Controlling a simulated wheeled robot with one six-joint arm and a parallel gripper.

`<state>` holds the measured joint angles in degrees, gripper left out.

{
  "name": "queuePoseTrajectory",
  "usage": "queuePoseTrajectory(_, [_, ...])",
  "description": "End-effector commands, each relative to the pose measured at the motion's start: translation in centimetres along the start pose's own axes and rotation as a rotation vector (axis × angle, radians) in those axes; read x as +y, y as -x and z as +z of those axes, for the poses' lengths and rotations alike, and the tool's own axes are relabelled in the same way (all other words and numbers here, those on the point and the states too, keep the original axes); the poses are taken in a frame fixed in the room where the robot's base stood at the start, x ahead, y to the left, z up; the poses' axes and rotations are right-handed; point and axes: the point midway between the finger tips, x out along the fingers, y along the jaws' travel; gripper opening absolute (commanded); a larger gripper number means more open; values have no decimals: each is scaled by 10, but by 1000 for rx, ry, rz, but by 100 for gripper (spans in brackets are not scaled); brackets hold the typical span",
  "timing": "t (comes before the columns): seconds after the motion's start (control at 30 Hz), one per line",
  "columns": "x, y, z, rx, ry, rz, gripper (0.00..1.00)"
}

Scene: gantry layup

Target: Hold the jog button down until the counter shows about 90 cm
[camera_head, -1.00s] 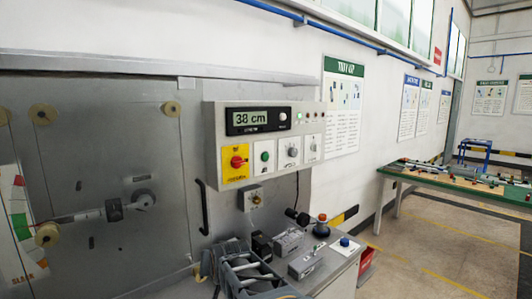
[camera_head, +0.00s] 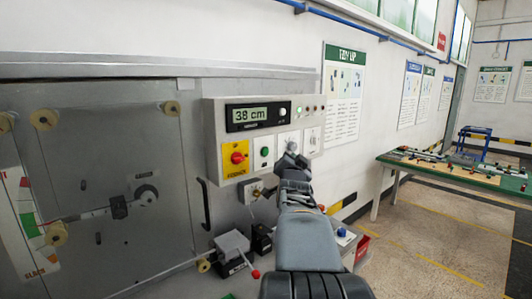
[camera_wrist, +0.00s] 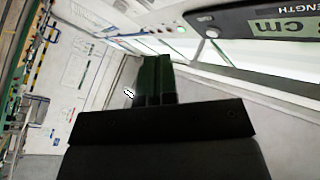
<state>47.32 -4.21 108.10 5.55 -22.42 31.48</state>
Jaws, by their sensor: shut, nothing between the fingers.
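The counter (camera_head: 250,115) on the grey control panel reads 38 cm. Part of it, with "cm" visible, shows at the top right of the wrist view (camera_wrist: 285,25). My gripper (camera_head: 289,160) is shut and empty, raised in front of the panel's lower right part, where it partly covers a dial. Its dark fingers (camera_wrist: 155,78) are together in the wrist view. I cannot tell whether it touches the panel. A green button (camera_head: 264,152) sits on the panel, left of my gripper. A blue button (camera_head: 342,233) stands on the bench, right of my arm. Which one jogs is not readable.
A red knob on a yellow plate (camera_head: 236,158) is at the panel's left. A grey box with a red-tipped lever (camera_head: 233,245) stands below. My arm hides much of the bench. A green table (camera_head: 455,172) stands at right, with open floor before it.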

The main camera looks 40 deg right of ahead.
Motion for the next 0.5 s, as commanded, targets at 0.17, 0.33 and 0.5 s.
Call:
queuePoseTrajectory(0.17, [0, 0, 0, -1, 0, 0, 0])
queuePoseTrajectory(0.33, [-4, -4, 2, -5, -1, 0, 0])
queuePoseTrajectory(0.5, [-14, -16, 8, -7, 0, -2, 0])
